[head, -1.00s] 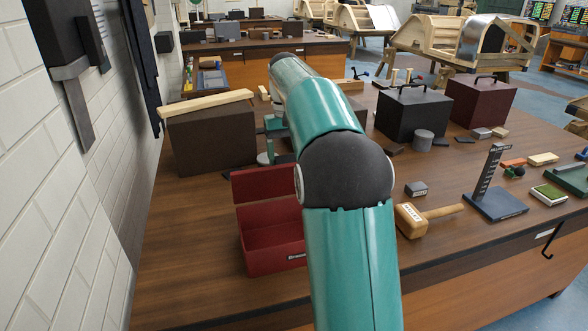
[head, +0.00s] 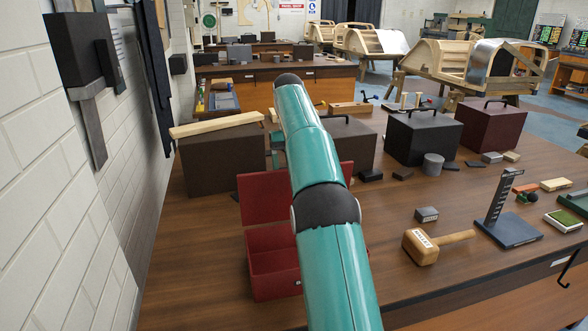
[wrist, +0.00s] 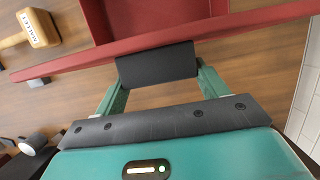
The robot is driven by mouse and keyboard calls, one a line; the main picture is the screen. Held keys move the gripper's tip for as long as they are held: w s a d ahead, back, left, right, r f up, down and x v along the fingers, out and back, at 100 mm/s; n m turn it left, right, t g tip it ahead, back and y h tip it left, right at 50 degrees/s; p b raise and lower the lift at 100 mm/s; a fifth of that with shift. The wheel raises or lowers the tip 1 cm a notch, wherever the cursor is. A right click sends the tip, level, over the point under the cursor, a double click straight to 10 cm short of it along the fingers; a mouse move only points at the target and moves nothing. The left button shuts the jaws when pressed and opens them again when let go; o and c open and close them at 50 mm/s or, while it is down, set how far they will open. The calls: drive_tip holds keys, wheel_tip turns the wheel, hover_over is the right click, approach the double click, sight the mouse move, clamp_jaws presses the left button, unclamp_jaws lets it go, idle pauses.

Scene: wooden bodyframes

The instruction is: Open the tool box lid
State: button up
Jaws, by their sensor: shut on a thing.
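The red tool box (head: 272,283) stands on the wooden bench at the lower middle of the head view. Its lid (head: 262,200) stands raised at the far side, and the inside of the box shows. My teal arm covers the right part of the box and lid in the head view. In the wrist view, my gripper (wrist: 157,66) has its dark fingertips at the lid's red edge (wrist: 240,24) and is shut on it. The box's red inside (wrist: 150,14) shows beyond that edge. In the head view the fingertips are hidden behind my arm.
A wooden mallet (head: 422,247) and a small grey block (head: 427,214) lie right of the box. A dark brown box (head: 222,160) with a wooden bar on it stands behind, near the white wall (head: 95,200). Black (head: 423,137) and maroon (head: 492,125) boxes stand further right.

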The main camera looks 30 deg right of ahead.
idle(0.4)
drive_tip(key=o, duration=1.4)
drive_tip(key=shift+s, duration=0.15)
